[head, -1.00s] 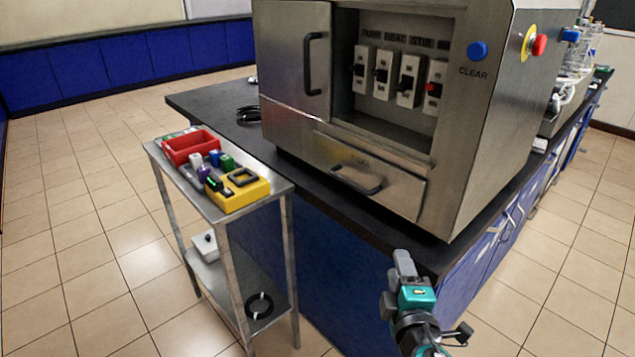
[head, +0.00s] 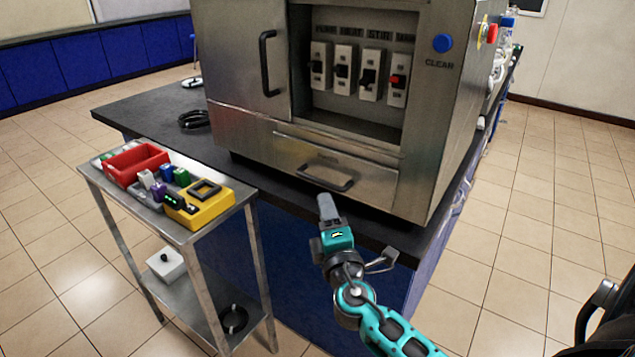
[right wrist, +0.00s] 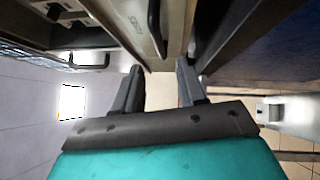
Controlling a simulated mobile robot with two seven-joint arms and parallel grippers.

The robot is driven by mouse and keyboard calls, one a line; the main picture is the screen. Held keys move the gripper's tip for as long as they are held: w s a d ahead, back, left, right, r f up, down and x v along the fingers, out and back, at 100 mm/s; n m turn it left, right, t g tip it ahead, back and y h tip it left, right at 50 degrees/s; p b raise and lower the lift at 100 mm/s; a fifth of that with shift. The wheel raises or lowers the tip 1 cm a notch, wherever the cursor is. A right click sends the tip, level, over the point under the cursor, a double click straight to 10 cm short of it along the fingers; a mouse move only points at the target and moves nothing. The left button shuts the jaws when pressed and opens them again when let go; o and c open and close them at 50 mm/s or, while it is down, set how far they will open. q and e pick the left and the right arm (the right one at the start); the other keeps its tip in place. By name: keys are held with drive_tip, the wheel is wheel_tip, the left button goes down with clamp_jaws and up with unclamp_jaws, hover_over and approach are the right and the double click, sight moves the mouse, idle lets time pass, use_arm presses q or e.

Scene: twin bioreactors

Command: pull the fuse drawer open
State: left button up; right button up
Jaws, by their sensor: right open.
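The fuse drawer (head: 372,183) is a steel front low on the metal cabinet, and it looks shut. Its dark bar handle (head: 328,180) runs across the front. My right gripper (head: 327,203) is just in front of and below the handle, seen from behind, apparently without holding it. In the right wrist view the two dark fingers of my right gripper (right wrist: 160,70) are spread, with nothing between them. The drawer handle (right wrist: 156,32) shows there beyond the fingertips, near the gap between them. My left gripper is not in view.
The cabinet (head: 240,75) stands on a dark bench (head: 160,110), with a switch panel (head: 358,75) and a door handle (head: 267,62) above the drawer. A metal cart (head: 190,232) with a red bin (head: 135,163) and a yellow device (head: 203,208) stands left. Floor at right is clear.

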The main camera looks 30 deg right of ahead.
drive_tip(key=x, duration=0.8)
drive_tip(key=shift+p, duration=0.35)
drive_tip(key=shift+w, duration=0.1)
clamp_jaws()
